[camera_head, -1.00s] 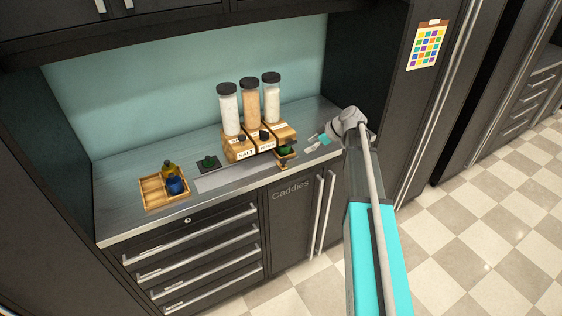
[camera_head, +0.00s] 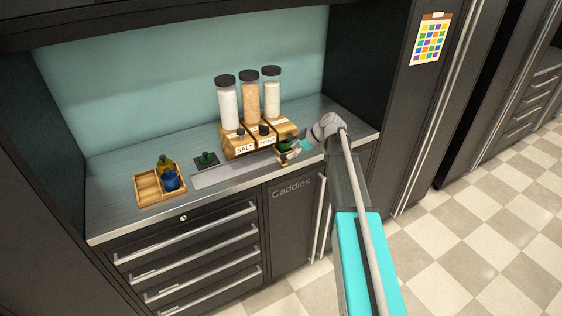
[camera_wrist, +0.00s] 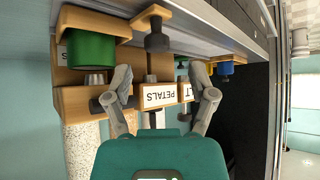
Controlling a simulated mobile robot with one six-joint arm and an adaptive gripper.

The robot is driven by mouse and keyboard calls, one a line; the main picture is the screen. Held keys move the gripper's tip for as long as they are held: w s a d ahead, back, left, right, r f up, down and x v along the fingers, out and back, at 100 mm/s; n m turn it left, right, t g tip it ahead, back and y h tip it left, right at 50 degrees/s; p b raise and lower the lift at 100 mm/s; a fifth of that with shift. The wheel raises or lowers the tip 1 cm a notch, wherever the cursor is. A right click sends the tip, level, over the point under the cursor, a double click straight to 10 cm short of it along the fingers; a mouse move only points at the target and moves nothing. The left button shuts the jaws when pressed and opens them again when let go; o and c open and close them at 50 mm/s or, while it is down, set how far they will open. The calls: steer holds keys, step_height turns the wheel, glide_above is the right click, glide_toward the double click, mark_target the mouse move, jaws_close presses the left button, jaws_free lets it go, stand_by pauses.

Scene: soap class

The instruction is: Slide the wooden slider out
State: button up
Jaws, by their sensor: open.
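The dispenser stand (camera_head: 240,150) is wooden, with blocks labelled SALT and PETALS and clear jars above. In the head view my gripper (camera_head: 290,153) is close to the right slider.
A wooden tray (camera_head: 147,188) with a blue bottle (camera_head: 171,181) and a yellowish bottle (camera_head: 165,163) stands at the left. A green knobbed item (camera_head: 207,157) sits on a dark pad. A grey strip (camera_head: 220,172) lies before the stand. Counter is bare at far left.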

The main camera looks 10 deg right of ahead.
mark_target(284, 156)
steer(key=shift+b+x, duration=1.2)
steer(key=shift+x, duration=0.9)
